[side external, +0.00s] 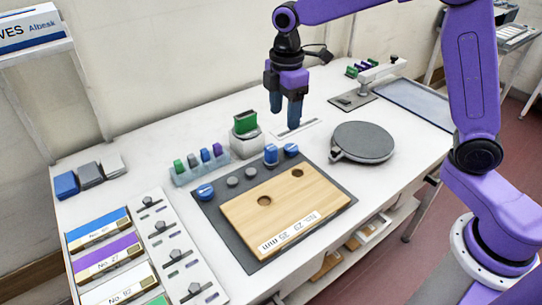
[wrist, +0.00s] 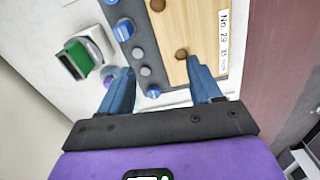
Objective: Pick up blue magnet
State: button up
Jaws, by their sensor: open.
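Three blue round pieces stand along the back edge of the dark mat: one at the left (side external: 205,191), a taller one (side external: 271,154) and one at the right (side external: 291,149). I cannot tell which is the blue magnet. In the wrist view, one blue piece (wrist: 153,91) lies between my fingers' lines, and the taller one (wrist: 123,30) is farther up. My gripper (side external: 285,118) is open and empty, held above the table behind the mat. Its two blue fingers also frame the wrist view (wrist: 160,82). None of the blue pieces is touched.
Two grey discs (side external: 242,177) sit between blue pieces. A wooden board (side external: 290,205) with two holes covers much of the mat. A block rack (side external: 199,172) and a green-topped holder (side external: 245,137) stand behind. A round grey plate (side external: 362,142) lies right.

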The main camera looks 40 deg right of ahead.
jog(key=n, duration=0.1)
send_over(271, 147)
jog(key=f, duration=0.2)
notch_tip(271, 147, down, 17)
dwell(0.5)
jog(key=c, duration=1)
jog(key=shift+r, duration=0.1)
